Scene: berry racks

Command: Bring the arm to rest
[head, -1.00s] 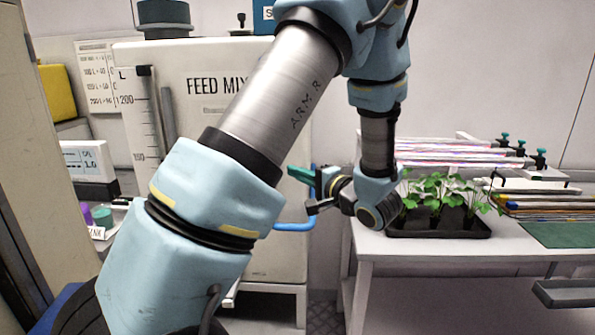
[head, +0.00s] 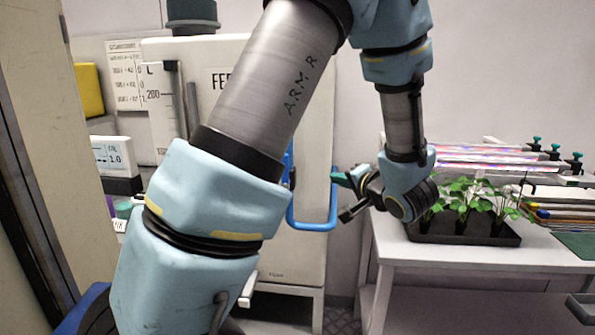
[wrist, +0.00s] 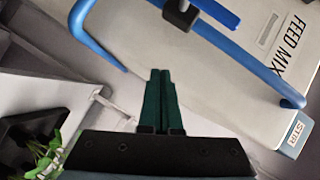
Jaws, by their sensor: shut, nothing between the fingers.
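My gripper (head: 340,180) is at the end of my bent arm, left of the white table and in front of the feed mix tank. In the wrist view its two green fingers (wrist: 159,100) lie together, shut and empty. The blue tube handle (head: 313,226) of the tank is just left of my gripper in the head view. The handle also shows beyond the fingertips in the wrist view (wrist: 235,50); the fingers look apart from it. My upper arm hides part of the tank's front.
The white feed mix tank (head: 318,110) stands behind my arm. A black tray (head: 455,236) of green seedlings sits on the white table (head: 400,255), close to my wrist. Racks with colored strips (head: 485,157) stand behind it. A beige upright panel (head: 40,120) edges the left.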

